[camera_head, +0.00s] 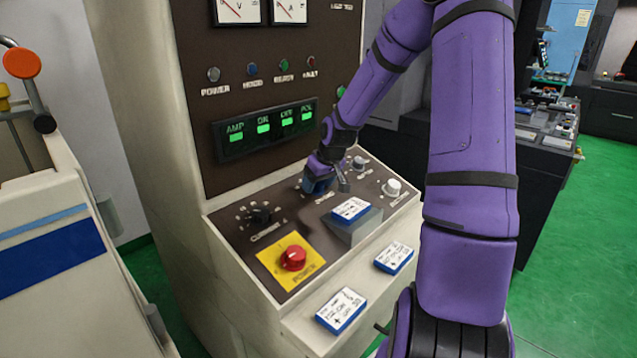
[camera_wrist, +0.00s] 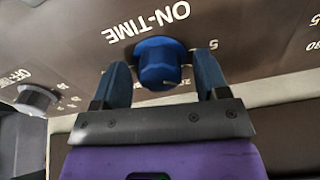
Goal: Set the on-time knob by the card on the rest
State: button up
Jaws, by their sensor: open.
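The on-time knob (camera_wrist: 160,62) is blue and sits under the ON-TIME lettering in the wrist view. My gripper (camera_wrist: 163,78) is open, with one blue finger on each side of the knob. I cannot tell whether either finger touches it. In the head view my gripper (camera_head: 322,182) is at the sloped panel and hides most of the knob. A white card with a blue edge (camera_head: 351,209) lies on the grey rest (camera_head: 352,233), just in front of my gripper. Its print is too small to read.
Two more cards, one right (camera_head: 394,256) and one front (camera_head: 340,309), lie on the pale ledge. A red knob (camera_head: 293,258) on a yellow plate and a black knob (camera_head: 260,215) are left. White knobs (camera_head: 392,187) are right. The off-time knob (camera_wrist: 35,98) shows beside my gripper.

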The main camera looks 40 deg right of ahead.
jog(key=c, duration=0.9)
jog(key=shift+c, duration=0.2)
jog(key=shift+m, duration=0.3)
jog(key=m, duration=0.3)
jog(key=shift+m, duration=1.8)
